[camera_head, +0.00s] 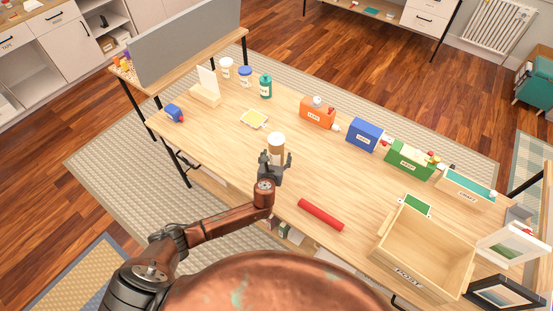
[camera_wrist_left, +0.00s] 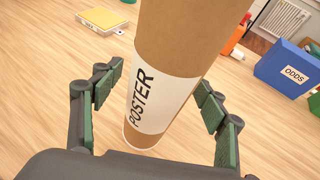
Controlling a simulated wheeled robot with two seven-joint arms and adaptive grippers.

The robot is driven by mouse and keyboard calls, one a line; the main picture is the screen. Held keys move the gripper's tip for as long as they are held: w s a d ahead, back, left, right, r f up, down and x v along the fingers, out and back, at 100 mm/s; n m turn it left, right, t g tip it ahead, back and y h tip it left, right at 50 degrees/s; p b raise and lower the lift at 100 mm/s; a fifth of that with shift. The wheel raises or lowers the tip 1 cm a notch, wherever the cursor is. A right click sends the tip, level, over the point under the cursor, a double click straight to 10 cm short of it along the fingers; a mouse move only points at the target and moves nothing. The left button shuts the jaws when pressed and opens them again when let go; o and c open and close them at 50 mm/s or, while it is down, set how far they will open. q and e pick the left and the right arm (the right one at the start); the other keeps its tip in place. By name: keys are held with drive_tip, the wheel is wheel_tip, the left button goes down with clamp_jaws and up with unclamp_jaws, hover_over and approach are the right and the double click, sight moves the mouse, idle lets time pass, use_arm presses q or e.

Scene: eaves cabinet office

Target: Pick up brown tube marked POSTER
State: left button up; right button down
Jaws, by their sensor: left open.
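The brown tube marked POSTER (camera_head: 276,142) stands upright on the wooden table (camera_head: 215,135), with a white label band around it. My left gripper (camera_head: 274,160) is right at the tube on its near side. In the left wrist view the tube (camera_wrist_left: 165,100) rises between the two open fingers of my left gripper (camera_wrist_left: 158,105), with a gap on both sides. The label reads POSTER, and the tube's top is out of that view. My right gripper is not in view.
A red tube (camera_head: 320,214) lies to the right. An orange box (camera_head: 317,113), a blue box (camera_head: 364,135) and a green box (camera_head: 409,159) line the far edge. A yellow notepad (camera_head: 253,119) lies behind the tube. A wooden crate (camera_head: 385,256) stands at right.

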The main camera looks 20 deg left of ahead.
use_arm(q)
drive_tip(key=c, duration=1.2)
drive_tip(key=shift+c, duration=0.7)
drive_tip(key=shift+r, duration=0.1)
